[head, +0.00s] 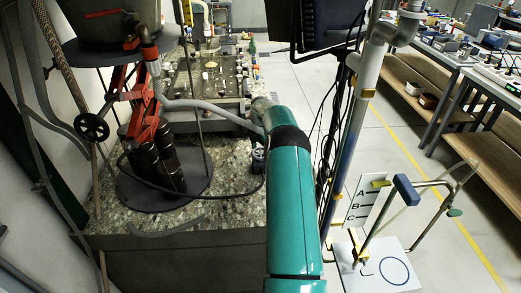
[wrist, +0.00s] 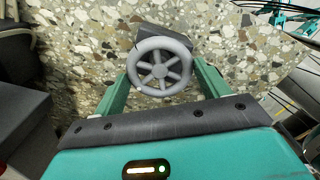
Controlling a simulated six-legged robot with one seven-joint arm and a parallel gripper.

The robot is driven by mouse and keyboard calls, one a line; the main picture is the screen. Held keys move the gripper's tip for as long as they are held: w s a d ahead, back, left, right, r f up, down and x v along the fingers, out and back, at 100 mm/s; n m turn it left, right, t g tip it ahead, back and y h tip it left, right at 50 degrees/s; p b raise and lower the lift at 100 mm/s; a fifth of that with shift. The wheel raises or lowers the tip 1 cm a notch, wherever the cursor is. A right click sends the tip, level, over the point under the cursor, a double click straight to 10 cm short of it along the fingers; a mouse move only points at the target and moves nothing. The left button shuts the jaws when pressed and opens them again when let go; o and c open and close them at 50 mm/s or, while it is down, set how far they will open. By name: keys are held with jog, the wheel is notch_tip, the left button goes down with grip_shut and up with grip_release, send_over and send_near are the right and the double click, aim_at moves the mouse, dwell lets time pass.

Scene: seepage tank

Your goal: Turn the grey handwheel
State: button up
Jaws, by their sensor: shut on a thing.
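The grey handwheel (wrist: 159,71), a spoked round wheel, is at the upper middle of the wrist view, face towards the camera. A dark block shows behind its upper edge. My gripper (wrist: 162,76) has one green finger on each side of the wheel and is shut on its rim. The fingertips are partly hidden by the rim. In the head view my green arm reaches forward to the speckled stone bench, and I cannot make out the grey handwheel clearly there.
The speckled stone bench (head: 236,206) lies under the hand. A black handwheel (head: 92,127) and a red-framed stand with dark cylinders (head: 165,165) are on the left. A vertical grey pipe (head: 352,130) and hanging black cables stand close right of my arm.

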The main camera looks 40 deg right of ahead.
jog(key=m, duration=0.6)
jog(key=shift+m, duration=0.4)
jog(key=m, duration=0.7)
jog(key=shift+d, duration=0.1)
jog(key=m, duration=0.4)
jog(key=shift+m, duration=0.4)
jog(key=m, duration=0.4)
jog(key=shift+m, duration=0.4)
jog(key=o, duration=1)
jog(key=shift+r, duration=0.15)
